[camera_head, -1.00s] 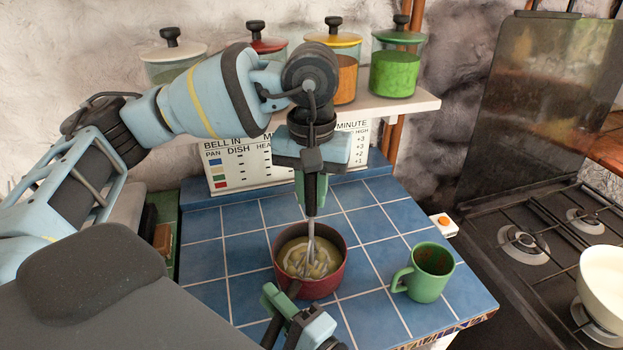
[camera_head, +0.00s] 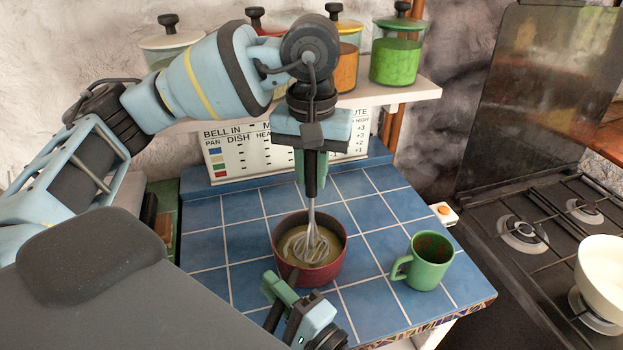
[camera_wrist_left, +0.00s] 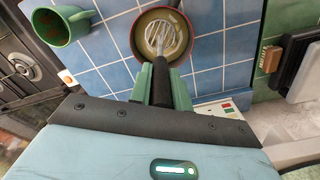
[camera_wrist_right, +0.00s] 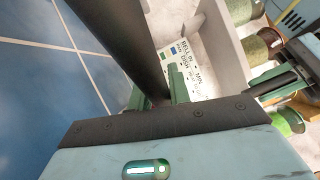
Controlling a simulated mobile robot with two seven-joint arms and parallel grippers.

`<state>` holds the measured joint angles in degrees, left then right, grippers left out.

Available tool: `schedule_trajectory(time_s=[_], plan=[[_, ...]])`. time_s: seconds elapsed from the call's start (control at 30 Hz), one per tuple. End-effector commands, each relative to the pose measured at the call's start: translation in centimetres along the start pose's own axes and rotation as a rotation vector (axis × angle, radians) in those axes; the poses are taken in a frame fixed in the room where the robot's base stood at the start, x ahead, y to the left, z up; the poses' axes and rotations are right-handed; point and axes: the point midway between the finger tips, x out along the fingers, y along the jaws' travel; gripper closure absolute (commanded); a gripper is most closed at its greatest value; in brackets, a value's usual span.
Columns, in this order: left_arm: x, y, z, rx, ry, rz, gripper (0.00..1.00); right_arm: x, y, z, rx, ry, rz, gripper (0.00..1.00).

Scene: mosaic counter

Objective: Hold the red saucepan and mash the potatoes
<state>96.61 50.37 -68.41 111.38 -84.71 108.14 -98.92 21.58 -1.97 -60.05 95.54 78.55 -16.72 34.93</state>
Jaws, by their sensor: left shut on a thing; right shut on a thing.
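The red saucepan (camera_head: 332,266) stands on the blue tiled counter, with yellowish mash (camera_head: 291,251) inside. My left gripper (camera_head: 312,170) is shut on the dark handle of a metal whisk-like masher (camera_head: 312,240), held nearly upright over the pan. Its wire loops show almost fully, at or just above the mash; contact is unclear. In the left wrist view the loops (camera_wrist_left: 163,38) lie within the pan's outline. My right gripper (camera_head: 283,291) is shut on the pan's dark handle at the near side; the handle (camera_wrist_right: 125,40) fills much of the right wrist view.
A green mug (camera_head: 430,263) stands right of the pan, close to it. A stove (camera_head: 540,240) with a white pot (camera_head: 603,275) is at the right. A shelf (camera_head: 425,90) with several jars and a printed panel (camera_head: 240,158) stand behind. Tiles left of the pan are clear.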

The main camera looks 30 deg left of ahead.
Motion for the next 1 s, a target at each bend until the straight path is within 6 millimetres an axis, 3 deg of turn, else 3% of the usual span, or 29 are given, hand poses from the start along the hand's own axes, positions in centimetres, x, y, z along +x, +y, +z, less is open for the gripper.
schedule_trajectory(time_s=[0.47, 1.0], plan=[[-0.5, 0.0, -0.1, 0.0, 0.0, 0.0, 1.0, 0.0, 0.1, 0.0, 0.0, 0.0, 0.002, 1.0], [-0.6, -0.3, -2.2, 0.001, 0.001, 0.0, 1.0, 0.0, 0.1, 0.0, 0.0, 0.0, 0.002, 1.0]])
